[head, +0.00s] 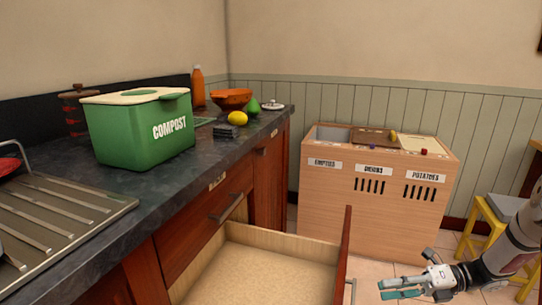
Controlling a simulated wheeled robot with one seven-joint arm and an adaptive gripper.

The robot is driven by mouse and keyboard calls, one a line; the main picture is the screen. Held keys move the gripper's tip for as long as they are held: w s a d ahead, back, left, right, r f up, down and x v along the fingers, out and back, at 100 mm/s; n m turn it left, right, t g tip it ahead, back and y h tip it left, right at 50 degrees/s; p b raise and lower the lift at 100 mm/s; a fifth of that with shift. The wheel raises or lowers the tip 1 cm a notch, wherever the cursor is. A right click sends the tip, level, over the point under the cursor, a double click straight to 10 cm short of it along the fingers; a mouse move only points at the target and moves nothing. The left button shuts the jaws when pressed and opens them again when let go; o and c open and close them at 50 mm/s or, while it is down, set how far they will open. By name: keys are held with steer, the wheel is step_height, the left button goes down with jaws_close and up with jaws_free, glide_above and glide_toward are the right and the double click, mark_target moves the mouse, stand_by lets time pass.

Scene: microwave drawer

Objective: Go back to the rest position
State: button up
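My gripper (402,288) is at the lower right, at the end of my arm, with its fingers pointing left. It is in front of the wooden bin cabinet and to the right of the open drawer, apart from the drawer front. I see no object held in it.
A green compost bin (135,135), an orange bowl (231,98), a lemon (237,118) and a bottle (198,87) stand on the dark counter (215,147). The bin cabinet (345,225) stands by the wall. A yellow stool (492,222) is at the right, near my arm.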

steer(key=s+a+r+n+g+h, duration=0.2)
steer(key=s+a+r+n+h, duration=0.15)
steer(key=r+n, duration=0.3)
steer(key=s+a+r+n+g+h, duration=0.1)
steer(key=s+a+r+n+h, duration=0.1)
steer(key=s+a+r+n, duration=0.4)
steer(key=s+a+r+n+g+h, duration=0.25)
steer(key=s+r+n, duration=0.2)
steer(key=r, duration=0.35)
steer(key=s+r+n+t+h, duration=0.2)
steer(key=s+n+t+h, duration=0.45)
steer(key=s+n, duration=1.1)
step_height(320, 180, up, 28)
steer(key=s+m+t+h+p, duration=0.1)
steer(key=p, duration=2.5)
steer(key=shift+s+d+r+m+t+p, duration=0.25)
steer(key=shift+d+m+t+p, duration=0.05)
steer(key=shift+d+m+t, duration=0.1)
